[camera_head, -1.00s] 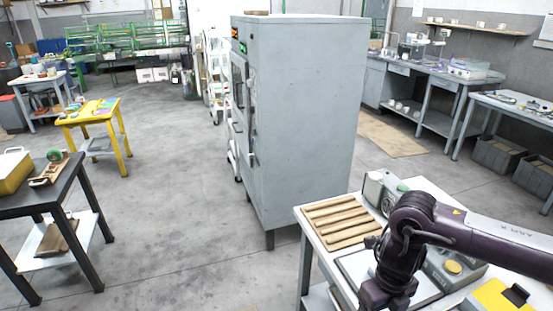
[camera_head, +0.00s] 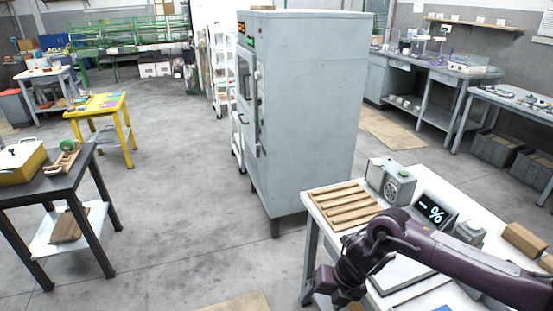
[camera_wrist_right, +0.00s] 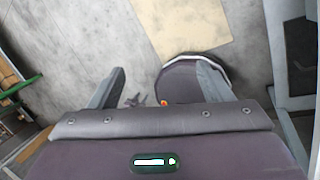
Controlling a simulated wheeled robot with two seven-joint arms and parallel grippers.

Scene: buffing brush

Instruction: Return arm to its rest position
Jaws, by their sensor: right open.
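My right arm (camera_head: 450,255) comes in from the right in the head view, bent at the elbow over the white-topped table (camera_head: 450,183). Its dark wrist and gripper end hang at the table's near left edge, low in the picture; the fingertips are not clear there. In the right wrist view, my right gripper (camera_wrist_right: 162,70) has its two grey fingers spread wide apart. Nothing is held between them; grey floor shows beyond. My left gripper is not in view.
A tall grey cabinet (camera_head: 310,110) stands behind. Open floor lies left of the table.

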